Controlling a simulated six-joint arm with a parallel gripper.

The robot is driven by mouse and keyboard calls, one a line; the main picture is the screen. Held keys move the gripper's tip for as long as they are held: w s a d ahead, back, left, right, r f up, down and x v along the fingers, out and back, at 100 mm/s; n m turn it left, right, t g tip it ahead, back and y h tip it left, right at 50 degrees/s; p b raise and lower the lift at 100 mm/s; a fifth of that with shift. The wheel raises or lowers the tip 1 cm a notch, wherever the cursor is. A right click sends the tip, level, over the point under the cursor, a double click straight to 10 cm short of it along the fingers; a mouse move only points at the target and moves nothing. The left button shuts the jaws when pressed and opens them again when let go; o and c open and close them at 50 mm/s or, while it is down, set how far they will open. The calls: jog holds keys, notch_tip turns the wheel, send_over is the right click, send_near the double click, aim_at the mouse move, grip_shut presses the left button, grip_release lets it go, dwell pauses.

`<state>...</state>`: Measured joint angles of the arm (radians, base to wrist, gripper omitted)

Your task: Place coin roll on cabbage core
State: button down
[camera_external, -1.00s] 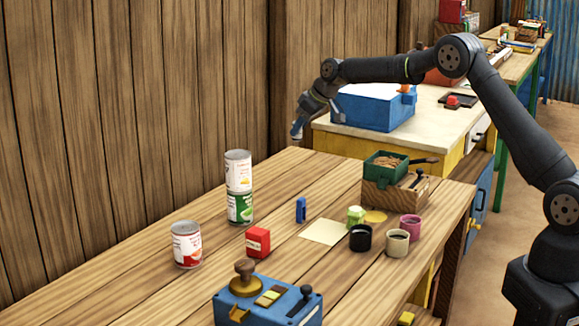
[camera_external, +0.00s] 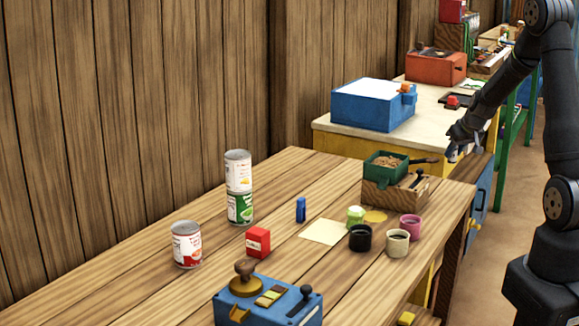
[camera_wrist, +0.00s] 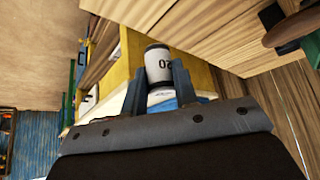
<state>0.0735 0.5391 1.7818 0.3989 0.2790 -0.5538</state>
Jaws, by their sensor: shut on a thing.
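The coin roll (camera_wrist: 158,66), a white cylinder with a dark end band and "20" on its side, is between the two fingers of my gripper (camera_wrist: 159,80) in the wrist view. My gripper is shut on it. In the external view my gripper (camera_external: 454,152) hangs past the table's far right end, beyond the wooden box; the roll is too small to make out there. A small pale green lump (camera_external: 355,215), apparently the cabbage core, stands on the table by the black cup, well to the left of and nearer than my gripper.
Close around the green lump are a black cup (camera_external: 360,238), a cream cup (camera_external: 397,243), a pink cup (camera_external: 410,228) and a yellow disc (camera_external: 375,216). Behind stands a wooden box (camera_external: 393,193) with a green tray. Stacked cans (camera_external: 239,188) stand left. The paper (camera_external: 325,232) is bare.

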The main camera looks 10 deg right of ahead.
jog(key=s+d+f+m, duration=0.1)
jog(key=s+d, duration=0.4)
jog(key=s, duration=0.1)
jog(key=w+a+r+n+y, duration=0.2)
jog(key=a+r+n, duration=0.4)
jog(key=a, duration=0.7)
jog(key=n+g+y, duration=0.4)
jog(key=n+g, duration=0.2)
jog(key=n, duration=0.4)
send_over(359, 209)
jog(key=f, duration=0.1)
jog(key=d+f, duration=0.1)
jog(key=f, duration=0.1)
jog(key=shift+a+f, duration=0.45)
jog(key=shift+a, duration=0.05)
jog(key=shift+f, duration=1.85)
